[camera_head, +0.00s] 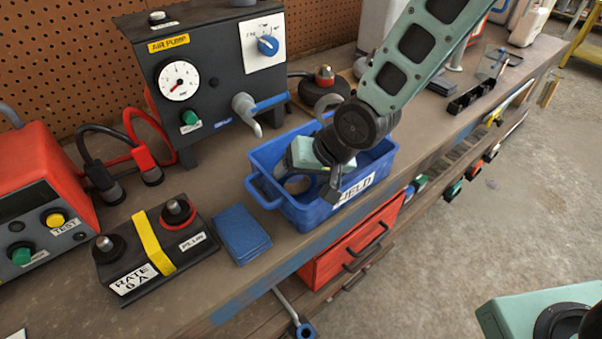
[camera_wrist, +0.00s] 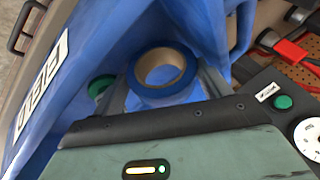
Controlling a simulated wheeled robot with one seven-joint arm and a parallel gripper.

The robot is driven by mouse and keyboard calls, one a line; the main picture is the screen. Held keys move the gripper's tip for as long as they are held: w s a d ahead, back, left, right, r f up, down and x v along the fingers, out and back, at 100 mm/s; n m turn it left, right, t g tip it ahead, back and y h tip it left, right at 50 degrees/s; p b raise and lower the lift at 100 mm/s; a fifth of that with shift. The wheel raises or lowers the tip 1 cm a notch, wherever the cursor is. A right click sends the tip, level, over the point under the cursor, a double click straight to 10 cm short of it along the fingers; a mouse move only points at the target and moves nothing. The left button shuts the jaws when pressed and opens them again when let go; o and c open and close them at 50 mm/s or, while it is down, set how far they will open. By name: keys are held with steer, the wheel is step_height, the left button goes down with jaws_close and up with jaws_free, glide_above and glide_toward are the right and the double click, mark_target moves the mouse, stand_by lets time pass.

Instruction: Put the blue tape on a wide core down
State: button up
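The blue tape (camera_wrist: 160,82) is a ring of blue around a wide tan core. It lies inside the blue bin (camera_wrist: 205,25), which carries a FIELD label. In the head view the tape (camera_head: 298,185) shows partly, below my gripper. My gripper (camera_head: 312,183) reaches down into the bin (camera_head: 300,215). In the wrist view its fingers stand apart, one on each side of the tape, and look open. Contact between the fingers and the tape cannot be made out. A green round thing (camera_wrist: 101,86) shows left of the tape in the wrist view.
The bin stands near the front edge of the workbench (camera_head: 190,290). An air pump (camera_head: 215,85) stands behind it. A blue cloth or pad (camera_head: 240,235) and a black box with a yellow strap (camera_head: 155,245) lie to the left. A red drawer (camera_head: 350,245) is below the edge.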

steer(key=shift+r, duration=0.2)
steer(key=p+v, duration=0.5)
steer(key=v, duration=0.7)
steer(key=s+d+r+n+g+h, duration=0.1)
steer(key=s+d+r+n+h, duration=0.1)
steer(key=s, duration=0.6)
steer(key=s+d+r+n+g+h, duration=0.2)
steer(key=s+d+r+n, duration=0.1)
steer(key=s, duration=0.5)
steer(key=shift+s+d+n+g+h, duration=0.3)
steer(key=shift+s+n, duration=0.1)
steer(key=shift+n, duration=0.3)
steer(key=shift+r, duration=0.15)
